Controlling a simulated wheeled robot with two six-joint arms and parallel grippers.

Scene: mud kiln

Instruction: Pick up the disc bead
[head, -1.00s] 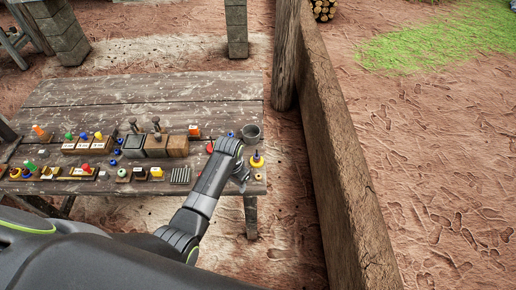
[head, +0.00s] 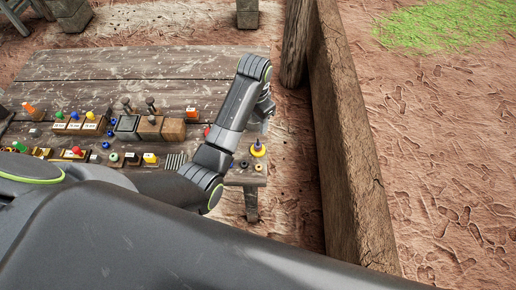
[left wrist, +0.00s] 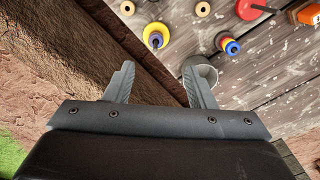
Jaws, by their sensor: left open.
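Small round beads with a centre hole lie near the table's front right corner. A tan one (left wrist: 203,9) and another tan one (left wrist: 127,8) show at the top edge of the left wrist view. In the head view small beads (head: 258,166) lie below the yellow ring. I cannot tell which one is the disc bead. My left gripper (left wrist: 159,68) is open and empty, its fingers apart from the beads; in the head view it (head: 266,108) is at the table's right edge, partly hidden by my arm. My right gripper is not in view.
A yellow ring with a blue peg (left wrist: 156,37) stands near the beads. A grey cup (left wrist: 207,74) is beside one finger, and a stacked blue, red and yellow piece (left wrist: 228,44) is close by. A wooden wall (head: 345,140) runs along the right. Several blocks crowd the table's left.

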